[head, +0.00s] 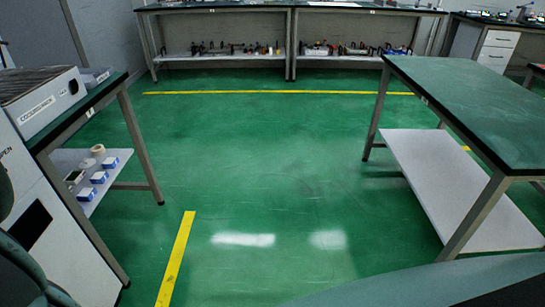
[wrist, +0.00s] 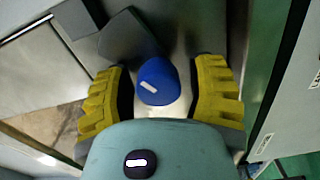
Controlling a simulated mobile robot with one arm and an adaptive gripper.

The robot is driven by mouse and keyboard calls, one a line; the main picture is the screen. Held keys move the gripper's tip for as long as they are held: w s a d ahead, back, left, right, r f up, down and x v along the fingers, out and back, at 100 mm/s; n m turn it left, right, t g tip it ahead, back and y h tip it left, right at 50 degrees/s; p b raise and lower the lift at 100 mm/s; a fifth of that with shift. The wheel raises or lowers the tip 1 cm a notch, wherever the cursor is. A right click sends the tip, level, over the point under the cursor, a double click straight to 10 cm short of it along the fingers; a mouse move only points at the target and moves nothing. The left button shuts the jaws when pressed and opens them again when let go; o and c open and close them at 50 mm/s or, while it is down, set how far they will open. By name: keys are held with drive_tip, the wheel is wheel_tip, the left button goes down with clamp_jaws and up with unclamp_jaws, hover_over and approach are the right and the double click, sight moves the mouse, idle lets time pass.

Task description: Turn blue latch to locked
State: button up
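The blue latch (wrist: 158,84) is a rounded blue knob with a short white mark, on a grey metal surface in the wrist view. My gripper (wrist: 161,72) has two ridged yellow fingers, one on each side of the latch. The fingers are spread, with a narrow gap to the latch on either side, so they look open around it and not closed on it. The depth between fingertips and latch is hard to tell. The latch and gripper do not show in the head view.
A white cabinet (head: 50,225) stands at the left edge of the head view, beside a bench (head: 88,112) with a lower shelf. A green-topped table (head: 470,110) stands at the right. The green floor (head: 270,170) between them is clear. Benches (head: 220,7) line the back.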

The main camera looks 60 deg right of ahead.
drive_tip(key=shift+o, duration=1.2)
drive_tip(key=v, duration=1.2)
